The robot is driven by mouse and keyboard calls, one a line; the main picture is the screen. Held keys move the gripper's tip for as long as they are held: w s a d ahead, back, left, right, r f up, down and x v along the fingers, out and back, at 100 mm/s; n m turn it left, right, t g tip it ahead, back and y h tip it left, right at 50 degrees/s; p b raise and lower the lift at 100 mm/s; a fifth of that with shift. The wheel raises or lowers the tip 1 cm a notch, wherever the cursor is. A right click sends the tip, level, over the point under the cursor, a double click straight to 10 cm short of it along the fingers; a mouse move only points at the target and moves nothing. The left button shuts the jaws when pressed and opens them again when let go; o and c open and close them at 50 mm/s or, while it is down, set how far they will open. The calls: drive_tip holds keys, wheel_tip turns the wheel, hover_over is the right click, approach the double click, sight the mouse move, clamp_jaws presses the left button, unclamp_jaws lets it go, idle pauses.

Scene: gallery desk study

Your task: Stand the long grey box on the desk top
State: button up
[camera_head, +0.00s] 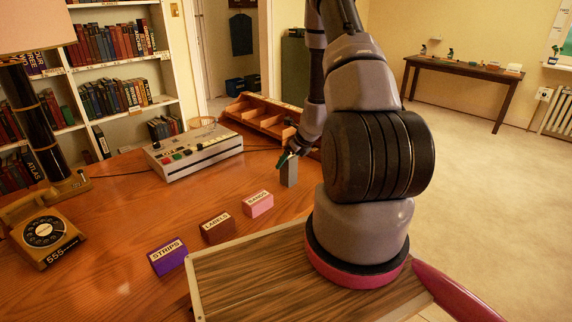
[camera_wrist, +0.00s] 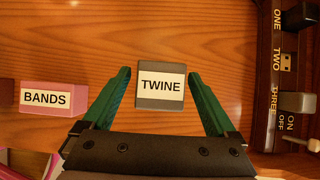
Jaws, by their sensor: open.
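The long grey box (camera_head: 289,174) stands upright on the wooden desk top (camera_head: 120,215), right of the pink box. From above, the wrist view shows its grey end with a white TWINE label (camera_wrist: 160,86). My gripper (camera_head: 288,158) is over the box, pointing down. In the wrist view my gripper (camera_wrist: 160,92) is open, with one green finger on each side of the box. Wood shows between the box and both fingers, so neither appears to grip it.
A pink BANDS box (camera_head: 258,204), a brown LABELS box (camera_head: 217,229) and a purple STRIPS box (camera_head: 168,257) stand in a row. A white button machine (camera_head: 195,150), a wooden compartment tray (camera_head: 262,117), a telephone (camera_head: 44,232) and a lamp (camera_head: 35,120) surround clear desk.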

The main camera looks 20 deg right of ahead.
drive_tip(key=v, duration=1)
drive_tip(key=s+a+r+n+y, duration=0.2)
drive_tip(key=a+r+n, duration=0.55)
drive_tip(key=r, duration=0.45)
drive_tip(key=s+a+r+n+y, duration=0.1)
drive_tip(key=s+a+r+n, duration=0.1)
drive_tip(key=a+r+n, duration=0.85)
drive_tip(key=s+r+n+t+h, duration=0.1)
drive_tip(key=s+r+n+h, duration=0.2)
drive_tip(key=s+r+n, duration=0.7)
drive_tip(key=s+d+r, duration=0.1)
drive_tip(key=s+r, duration=0.3)
drive_tip(key=s, duration=0.3)
drive_tip(key=shift+s, duration=0.25)
